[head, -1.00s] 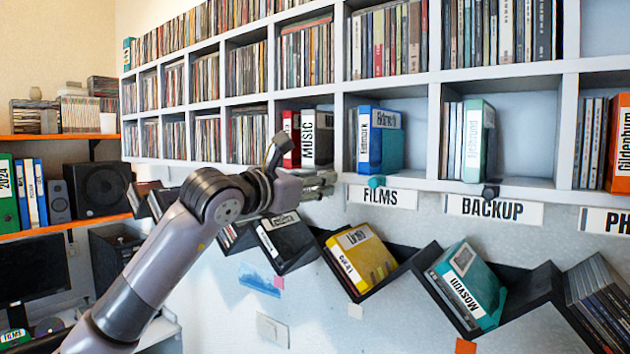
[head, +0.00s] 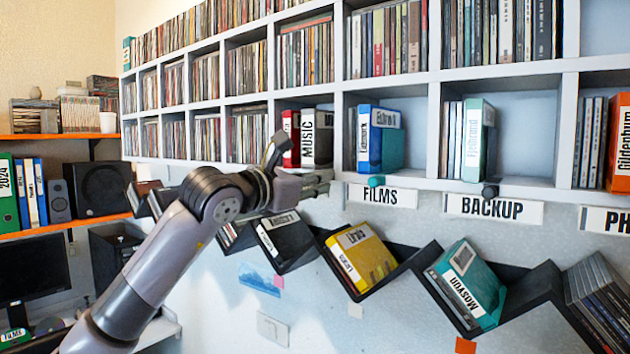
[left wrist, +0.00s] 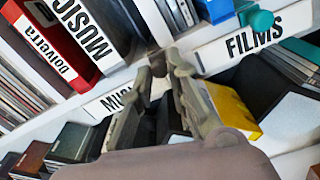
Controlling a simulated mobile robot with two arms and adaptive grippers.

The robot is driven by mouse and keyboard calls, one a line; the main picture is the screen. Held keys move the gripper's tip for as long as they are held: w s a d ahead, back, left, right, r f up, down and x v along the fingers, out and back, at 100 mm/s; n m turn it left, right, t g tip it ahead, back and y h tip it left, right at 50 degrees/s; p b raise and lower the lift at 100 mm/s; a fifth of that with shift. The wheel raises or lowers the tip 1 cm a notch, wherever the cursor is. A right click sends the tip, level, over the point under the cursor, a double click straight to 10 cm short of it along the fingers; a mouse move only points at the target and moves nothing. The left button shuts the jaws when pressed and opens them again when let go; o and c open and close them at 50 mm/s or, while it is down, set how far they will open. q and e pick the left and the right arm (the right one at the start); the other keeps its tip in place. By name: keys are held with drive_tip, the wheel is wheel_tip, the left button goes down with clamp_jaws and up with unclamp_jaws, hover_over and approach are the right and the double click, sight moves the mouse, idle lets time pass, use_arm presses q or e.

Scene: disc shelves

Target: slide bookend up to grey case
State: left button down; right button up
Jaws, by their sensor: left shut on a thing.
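The grey case (head: 322,142) with a white MUSIC spine label stands upright in a shelf compartment, right of a red case (head: 291,139). The MUSIC case also shows in the left wrist view (left wrist: 83,30), with a dark upright face (left wrist: 124,24) on its right; I cannot tell whether that is the bookend. My left gripper (head: 328,182) is at the shelf's front edge, just below and right of the grey case. In the left wrist view its fingertips (left wrist: 160,70) are closed around a small greyish piece, seemingly the bookend's knob, mostly hidden. My right gripper is out of view.
A teal knob (head: 376,181) and a dark knob (head: 490,191) stick out at the shelf edge to the right. A blue case (head: 371,140) stands in the neighbouring compartment. A zigzag rack with a yellow case (head: 362,258) hangs below.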

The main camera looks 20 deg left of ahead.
use_arm(q)
drive_tip(key=a, duration=0.2)
drive_tip(key=w+a, duration=0.1)
drive_tip(key=a, duration=0.1)
drive_tip(key=shift+w+r, duration=0.1)
drive_tip(key=shift+w, duration=0.1)
drive_tip(key=c, duration=1.6)
unclamp_jaws()
drive_tip(key=shift+d, duration=0.1)
drive_tip(key=shift+o, duration=0.3)
drive_tip(key=v, duration=1.2)
